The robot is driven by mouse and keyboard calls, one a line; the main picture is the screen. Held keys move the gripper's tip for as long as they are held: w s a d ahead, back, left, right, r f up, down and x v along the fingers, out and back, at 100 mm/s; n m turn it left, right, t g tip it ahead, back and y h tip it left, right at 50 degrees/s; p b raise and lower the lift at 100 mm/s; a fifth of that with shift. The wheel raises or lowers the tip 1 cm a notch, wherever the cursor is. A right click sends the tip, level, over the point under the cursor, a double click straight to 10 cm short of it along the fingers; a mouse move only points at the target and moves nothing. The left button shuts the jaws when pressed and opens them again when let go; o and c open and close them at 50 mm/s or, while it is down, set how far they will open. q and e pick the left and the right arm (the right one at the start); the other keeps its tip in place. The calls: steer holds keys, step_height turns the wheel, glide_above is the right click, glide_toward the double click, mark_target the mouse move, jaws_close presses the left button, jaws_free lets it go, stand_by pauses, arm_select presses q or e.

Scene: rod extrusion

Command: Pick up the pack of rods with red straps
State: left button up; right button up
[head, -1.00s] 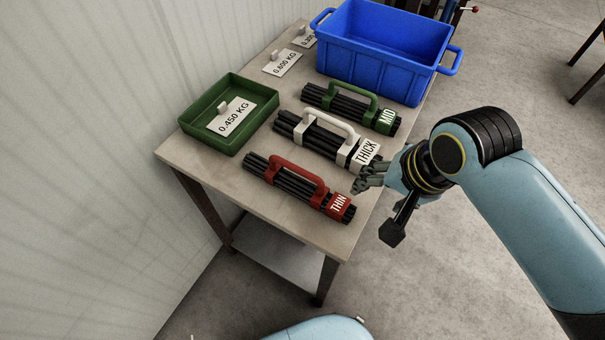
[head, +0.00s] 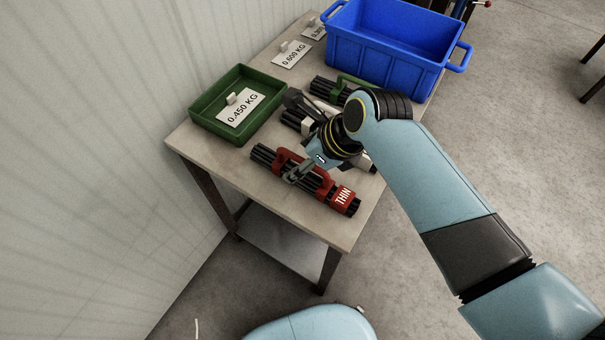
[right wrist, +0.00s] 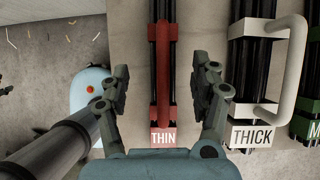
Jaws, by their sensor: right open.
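The pack of dark rods with red straps, a red handle and a THIN label (head: 341,196) lies on the table near its front edge. My right gripper (head: 296,174) is over the red handle in the head view. In the right wrist view, my right gripper (right wrist: 165,95) is open, with one finger on each side of the red pack (right wrist: 162,62). I cannot tell whether the fingers touch it. My right arm partly hides the packs behind. My left gripper is not in view.
The white-strapped THICK pack (right wrist: 251,110) lies beside the red one, and the green-strapped pack (head: 322,86) lies farther back. A green tray (head: 204,118) with a 0.450 KG card is at the left. A blue crate (head: 390,73) stands at the back.

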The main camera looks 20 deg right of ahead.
steer(key=x, duration=0.5)
steer(key=shift+d+f+b, duration=0.2)
steer(key=shift+f+b, duration=0.15)
jaws_close()
